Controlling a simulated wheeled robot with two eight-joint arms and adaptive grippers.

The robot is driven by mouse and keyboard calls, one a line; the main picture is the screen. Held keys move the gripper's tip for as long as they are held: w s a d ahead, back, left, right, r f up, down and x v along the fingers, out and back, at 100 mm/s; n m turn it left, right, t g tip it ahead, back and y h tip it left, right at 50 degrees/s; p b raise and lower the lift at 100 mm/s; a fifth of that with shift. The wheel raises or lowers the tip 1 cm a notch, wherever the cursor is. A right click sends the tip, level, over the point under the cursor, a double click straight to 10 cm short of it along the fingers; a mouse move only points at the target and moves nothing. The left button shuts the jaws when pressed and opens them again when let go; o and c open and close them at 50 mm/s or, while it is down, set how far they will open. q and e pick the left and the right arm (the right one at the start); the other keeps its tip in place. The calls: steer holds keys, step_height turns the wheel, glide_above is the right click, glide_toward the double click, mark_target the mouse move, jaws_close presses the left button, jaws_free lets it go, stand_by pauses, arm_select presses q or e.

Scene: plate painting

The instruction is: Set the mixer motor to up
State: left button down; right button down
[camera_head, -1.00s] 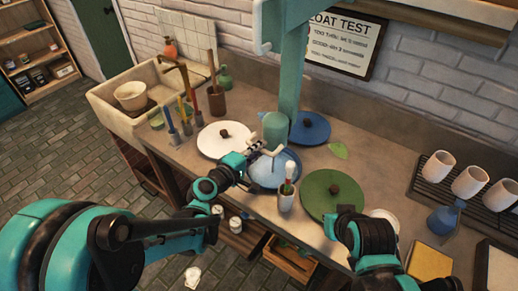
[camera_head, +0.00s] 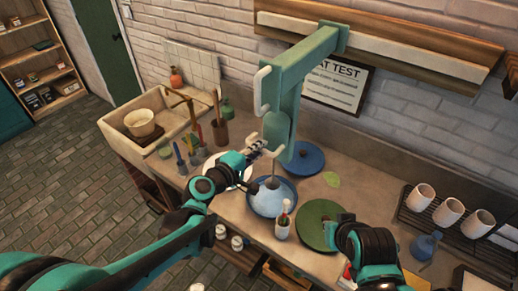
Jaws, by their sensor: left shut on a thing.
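The mixer motor (camera_head: 278,128) is a teal cylinder hanging below the teal mixer arm (camera_head: 302,75). It is above the blue bowl (camera_head: 268,205), which holds pale blue liquid. A thin dark shaft (camera_head: 273,182) shows between the motor and the liquid. My left gripper (camera_head: 260,149) is at the lower left of the motor, shut on its pale handle; the fingers partly hide the handle. My right arm's wrist (camera_head: 362,245) is at the lower right, over the edge of a green plate (camera_head: 317,226). Its fingertips are hidden.
A white plate (camera_head: 212,167) lies behind my left forearm and a blue plate (camera_head: 304,160) behind the bowl. A cup with a brush (camera_head: 283,226) stands in front of the bowl. White cups (camera_head: 448,211) stand on a rack at the right.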

arm_select(q)
steer(key=shift+w+r, duration=0.2)
steer(key=shift+r, duration=0.05)
steer(key=c, duration=1.9)
jaws_free()
steer(key=o, duration=0.3)
steer(key=shift+s+r, duration=0.1)
steer(key=shift+s, duration=0.1)
steer(key=shift+o, duration=0.2)
steer(key=shift+w, duration=0.1)
steer(key=shift+a, duration=0.1)
steer(key=v, duration=1.2)
